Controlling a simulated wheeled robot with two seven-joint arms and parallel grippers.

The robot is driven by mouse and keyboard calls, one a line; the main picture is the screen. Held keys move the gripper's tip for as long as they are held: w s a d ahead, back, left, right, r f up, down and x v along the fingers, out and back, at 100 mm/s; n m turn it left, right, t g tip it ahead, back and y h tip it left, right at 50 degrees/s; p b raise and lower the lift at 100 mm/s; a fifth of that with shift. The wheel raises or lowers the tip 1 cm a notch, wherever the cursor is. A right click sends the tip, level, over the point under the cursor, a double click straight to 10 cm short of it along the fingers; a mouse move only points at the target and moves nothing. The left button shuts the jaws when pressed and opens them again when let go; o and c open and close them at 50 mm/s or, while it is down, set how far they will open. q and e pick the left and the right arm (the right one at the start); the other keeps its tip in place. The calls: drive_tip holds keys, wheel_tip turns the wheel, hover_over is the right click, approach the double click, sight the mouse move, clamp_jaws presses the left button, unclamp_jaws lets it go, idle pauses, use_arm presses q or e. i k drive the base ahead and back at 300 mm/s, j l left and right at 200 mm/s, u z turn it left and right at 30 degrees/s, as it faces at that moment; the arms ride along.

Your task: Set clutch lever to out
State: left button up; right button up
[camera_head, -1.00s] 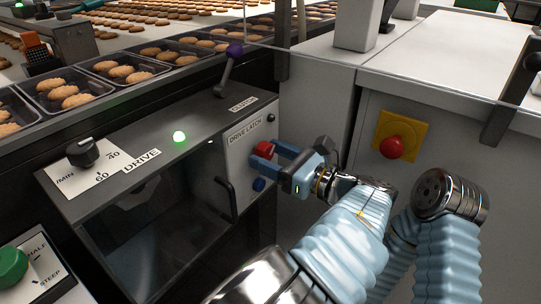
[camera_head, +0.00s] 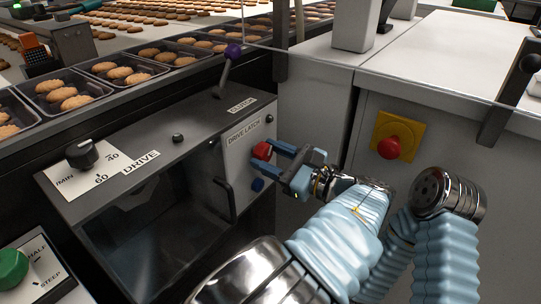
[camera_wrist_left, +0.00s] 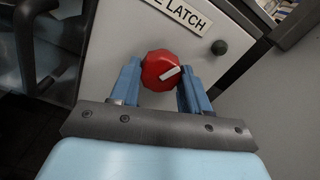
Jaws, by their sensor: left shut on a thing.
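The clutch lever (camera_head: 226,74) is a dark lever with a purple ball (camera_head: 233,51) on top. It stands up from the top of the drive housing beside the clutch label (camera_head: 241,106), leaning slightly right, with nothing touching it. My left gripper (camera_head: 268,154) is at the drive latch panel (camera_head: 238,160), below and right of the lever. Its blue fingers are shut on the red latch knob (camera_wrist_left: 161,70), which has a white mark pointing up and right in the left wrist view. My right gripper is not in view.
A small dark lamp (camera_head: 178,138) and a dial (camera_head: 82,153) sit on the housing top. A red emergency button (camera_head: 389,148) is to the right. Biscuit trays (camera_head: 120,85) line the conveyor behind.

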sight(232, 52)
drive_tip(key=k+l, duration=0.2)
drive_tip(key=l, duration=0.15)
drive_tip(key=k+l, duration=0.2)
drive_tip(key=l, duration=0.2)
drive_tip(key=k+l, duration=0.2)
drive_tip(key=l, duration=0.15)
